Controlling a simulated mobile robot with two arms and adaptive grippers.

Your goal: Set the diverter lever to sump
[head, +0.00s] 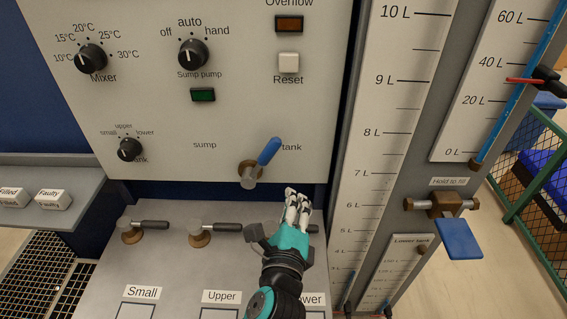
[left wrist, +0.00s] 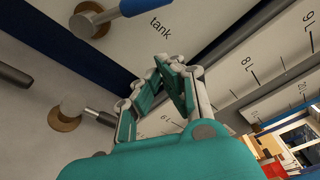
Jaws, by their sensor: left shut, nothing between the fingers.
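The diverter lever (head: 268,151) has a blue handle on a brass hub, on the panel between the labels "sump" (head: 205,145) and "tank" (head: 291,147). Its handle tilts up and right, toward "tank". In the left wrist view the lever (left wrist: 138,6) shows at the top, partly cut off. My left gripper (head: 297,196), teal with grey fingers, is shut and empty. It is below and right of the lever, apart from it. In the left wrist view its fingertips (left wrist: 172,62) are close together. My right gripper is not in view.
Valves with dark handles, one of them at the left (head: 131,230), stand on the grey ledge below the panel, close to my left arm. A tall litre scale (head: 387,110) rises just right of the gripper. A blue-handled hold-to-fill valve (head: 459,238) sticks out further right.

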